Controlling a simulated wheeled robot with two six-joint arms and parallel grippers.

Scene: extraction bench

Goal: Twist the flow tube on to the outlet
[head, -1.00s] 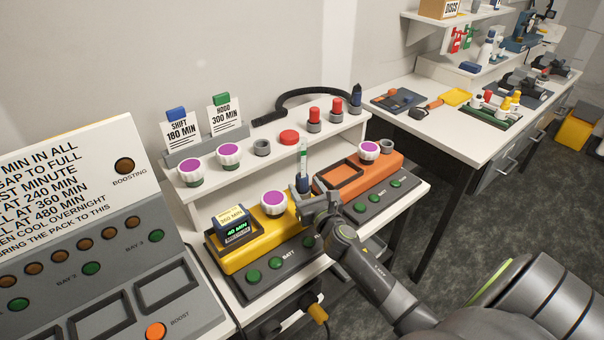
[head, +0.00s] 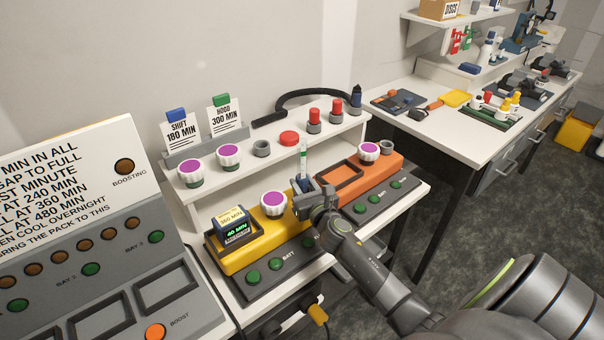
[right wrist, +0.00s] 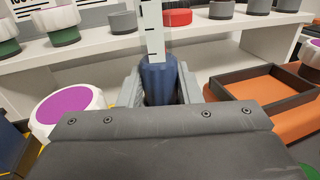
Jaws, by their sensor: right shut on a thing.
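The flow tube (head: 303,155) is a slim upright pale tube with a green band near its top and a dark blue base. In the right wrist view, its marked stem (right wrist: 152,30) rises from the blue base (right wrist: 158,78). My right gripper (head: 304,187) is shut on that blue base, with a grey finger on each side. The tube stands over the right end of the yellow unit (head: 235,262). The gripper hides the tube's lower end and any outlet beneath, so I cannot tell whether they are joined. My left gripper is not in view.
A purple-topped knob (head: 273,204) stands on the yellow unit, close left of the gripper. An orange unit (head: 390,170) with an open tray lies close right. Behind is a white shelf (head: 275,150) with caps, a grey ring (head: 262,148) and red-topped fittings.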

